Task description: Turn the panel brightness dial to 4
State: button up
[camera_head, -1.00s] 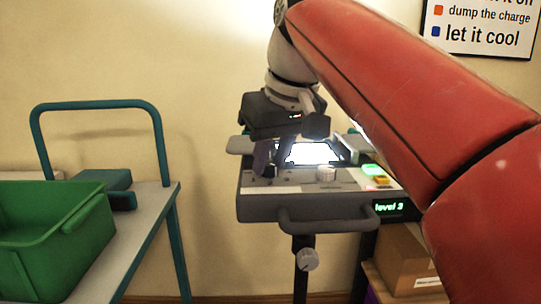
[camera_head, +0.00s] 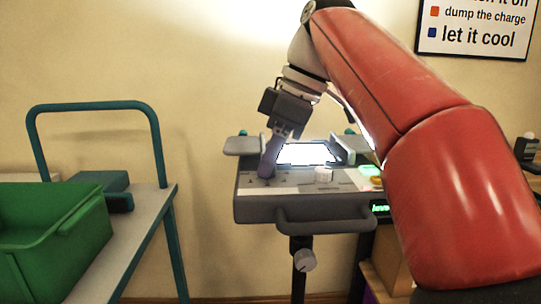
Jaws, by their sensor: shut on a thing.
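The grey device (camera_head: 245,213) has a brightly lit white panel (camera_head: 308,154) on top. A small display (camera_head: 380,209) on its front is partly covered by my arm, and its number is hidden. My gripper (camera_head: 267,170) reaches down at the left of the lit panel. Its fingers are shut around a small dial on the control strip, which they hide almost wholly. The dial's pointer and scale cannot be read. A white knob (camera_head: 323,175) stands apart on the same strip to the right.
A grey handle bar (camera_head: 325,227) spans the device's front, with another knob (camera_head: 305,260) on the post below. A green crate (camera_head: 50,230) sits on a teal-framed cart (camera_head: 150,215) to the left. My red arm fills the right side.

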jog(key=shift+w+n+g, duration=0.1)
jog(key=shift+n+g, duration=0.2)
jog(key=shift+n, duration=0.6)
jog(key=o, duration=1)
jog(key=shift+r, duration=0.15)
